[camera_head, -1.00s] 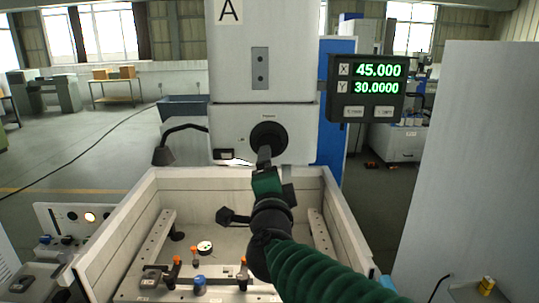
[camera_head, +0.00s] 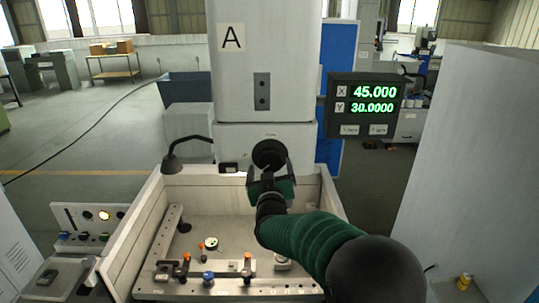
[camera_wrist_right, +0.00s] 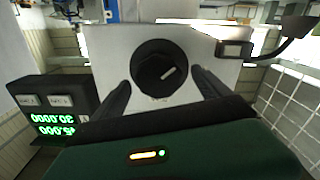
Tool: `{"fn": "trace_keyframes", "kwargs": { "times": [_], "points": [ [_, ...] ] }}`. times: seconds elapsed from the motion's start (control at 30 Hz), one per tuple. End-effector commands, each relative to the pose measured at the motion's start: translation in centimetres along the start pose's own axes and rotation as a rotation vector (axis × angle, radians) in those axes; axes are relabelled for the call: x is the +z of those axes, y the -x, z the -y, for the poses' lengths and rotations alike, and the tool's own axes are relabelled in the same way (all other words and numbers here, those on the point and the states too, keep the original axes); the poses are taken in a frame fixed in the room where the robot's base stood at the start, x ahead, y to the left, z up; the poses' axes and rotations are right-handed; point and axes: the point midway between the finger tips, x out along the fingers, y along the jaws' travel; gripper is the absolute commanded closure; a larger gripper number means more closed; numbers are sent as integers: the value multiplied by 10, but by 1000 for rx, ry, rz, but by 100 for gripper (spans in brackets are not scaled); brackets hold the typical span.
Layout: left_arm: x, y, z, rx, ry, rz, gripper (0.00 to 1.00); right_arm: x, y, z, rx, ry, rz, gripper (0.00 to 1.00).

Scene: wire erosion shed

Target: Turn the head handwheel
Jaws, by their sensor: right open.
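The head handwheel (camera_head: 269,153) is a round black knob on the front of the white machine head. In the right wrist view the handwheel (camera_wrist_right: 160,67) has a pale line pointing to the upper right. My right gripper (camera_head: 269,174) is open just in front of the handwheel. In the wrist view the black fingers of that gripper (camera_wrist_right: 161,80) are spread on either side of the wheel's lower part. They look apart from it, and nothing is held. Whether the tips reach past the rim is unclear. My left gripper is not in view.
A readout box (camera_head: 366,105) showing 45.000 and 30.0000 hangs right of the head. A dark lamp (camera_head: 174,163) on a bent arm is to the left. Below is a pale open tank (camera_head: 125,245) with clamps and small knobs inside. A grey panel (camera_head: 480,170) stands at right.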

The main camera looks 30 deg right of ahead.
Motion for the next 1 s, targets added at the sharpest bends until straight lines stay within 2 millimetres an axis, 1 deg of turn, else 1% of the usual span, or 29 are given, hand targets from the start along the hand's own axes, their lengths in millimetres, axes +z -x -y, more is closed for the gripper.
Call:
{"fn": "trace_keyframes", "kwargs": {
  "times": [0.03, 0.1, 0.2, 0.3, 0.53, 1.0],
  "points": [
    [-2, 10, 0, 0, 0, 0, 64, -3, -11, -1, 1, 1, 3, 13],
    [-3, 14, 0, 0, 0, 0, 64, -4, -24, -2, 1, -1, 1, 13],
    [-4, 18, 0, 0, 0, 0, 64, -3, -35, -1, 1, -1, 0, 13],
    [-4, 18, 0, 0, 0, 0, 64, -2, -41, -1, 1, -2, -1, 13],
    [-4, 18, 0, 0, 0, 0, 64, 0, -41, 0, 0, -2, -1, 13],
    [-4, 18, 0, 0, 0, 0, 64, 0, -41, 0, -1, -2, -1, 75]
  ]
}}
